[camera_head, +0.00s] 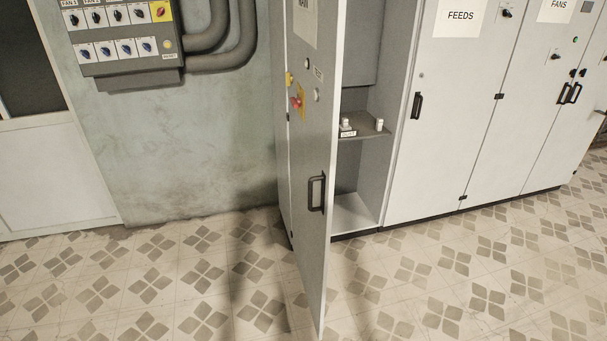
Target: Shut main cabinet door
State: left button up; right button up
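The main cabinet door (316,180) is a tall grey panel that stands wide open, swung out from the cabinet towards me. It has a black handle (316,194), a red button (296,103) on a yellow plate and a white label at the top, cut off by the frame. The main cabinet (393,150) is open behind it, with a grey shelf (364,127) holding small white items. The door hides the left part of the interior. Neither of my grippers is in view.
Closed cabinets labelled FEEDS (461,110) and FANS (553,100) stand to the right. A grey switch panel (122,35) with pipes hangs on the left wall. A white door (55,170) is at the far left. The tiled floor (150,290) in front is clear.

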aim_at(315, 29)
jog(key=k, duration=0.4)
jog(key=i+j+z, duration=0.15)
jog(key=z, duration=1.1)
jog(key=j+z, duration=0.25)
jog(key=j, duration=0.3)
jog(key=j+z, duration=0.25)
jog(key=j, duration=0.3)
jog(key=j+z, duration=0.25)
jog(key=j, duration=0.3)
jog(key=j+z, duration=0.25)
jog(key=j, duration=0.25)
jog(key=k+j+z, duration=0.25)
jog(key=j, duration=0.25)
jog(key=k+j, duration=0.1)
jog(key=j, duration=0.3)
jog(key=k+j, duration=0.1)
jog(key=j, duration=0.3)
jog(key=k+j, duration=0.1)
jog(key=j, duration=0.7)
jog(key=k+j, duration=0.15)
jog(key=j, duration=0.25)
jog(key=j+z, duration=0.05)
